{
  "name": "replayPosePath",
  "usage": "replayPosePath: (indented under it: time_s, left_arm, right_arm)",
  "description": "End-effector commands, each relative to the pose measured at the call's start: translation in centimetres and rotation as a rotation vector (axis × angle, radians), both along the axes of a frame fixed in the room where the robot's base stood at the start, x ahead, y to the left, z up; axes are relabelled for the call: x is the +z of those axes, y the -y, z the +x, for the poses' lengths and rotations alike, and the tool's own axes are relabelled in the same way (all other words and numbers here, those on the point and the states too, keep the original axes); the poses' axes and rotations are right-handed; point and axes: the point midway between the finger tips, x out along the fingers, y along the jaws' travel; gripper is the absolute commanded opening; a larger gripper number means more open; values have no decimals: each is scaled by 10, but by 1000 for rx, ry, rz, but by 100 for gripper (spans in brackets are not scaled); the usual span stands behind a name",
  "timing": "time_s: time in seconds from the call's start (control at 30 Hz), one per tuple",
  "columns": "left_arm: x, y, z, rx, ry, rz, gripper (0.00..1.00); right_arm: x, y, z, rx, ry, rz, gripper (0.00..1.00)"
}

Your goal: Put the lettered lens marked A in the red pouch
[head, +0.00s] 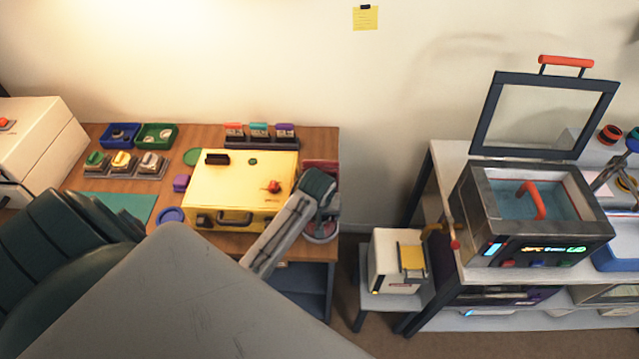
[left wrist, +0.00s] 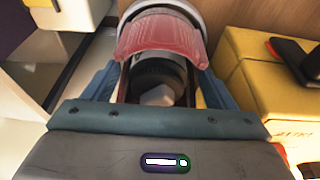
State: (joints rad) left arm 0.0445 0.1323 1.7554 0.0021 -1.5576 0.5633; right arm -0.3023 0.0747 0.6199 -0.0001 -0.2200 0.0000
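I cannot make out the letter A or pick out the lettered lens in either view. My left gripper (left wrist: 160,90) shows its two blue fingers well apart in the left wrist view. Between and beyond them is a grey, dark-centred round piece (left wrist: 190,75) with a red flap-like piece (left wrist: 160,38) across it. I cannot tell whether the fingers touch it. In the head view my left arm reaches past the yellow case, over a grey round thing (head: 322,236) at the table's right end. My right gripper is not in view.
The yellow case (head: 225,185) fills much of the wooden table (head: 327,140). A dark rack (head: 260,143), blue and green trays (head: 157,135) and several coloured knobs on grey bases (head: 123,163) stand behind and left. An open-lidded metal tank (head: 540,240) stands on the right.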

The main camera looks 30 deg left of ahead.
Motion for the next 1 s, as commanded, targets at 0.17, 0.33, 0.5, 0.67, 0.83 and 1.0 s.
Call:
replayPosePath:
  time_s: [0.17,0.33,0.5,0.67,0.83,1.0]
  left_arm:
    - [4,0,-1,0,1,1,79]
    - [24,4,-6,-1,5,0,79]
    - [61,9,-14,-1,7,0,79]
    - [91,12,-22,-1,6,0,79]
    - [110,15,-27,0,1,0,79]
    - [116,15,-29,0,0,0,79]
  right_arm:
    - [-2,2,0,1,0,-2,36]
    - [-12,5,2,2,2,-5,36]
    - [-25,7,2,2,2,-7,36]
    - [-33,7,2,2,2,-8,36]
    - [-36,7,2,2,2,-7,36]
    - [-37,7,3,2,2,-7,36]
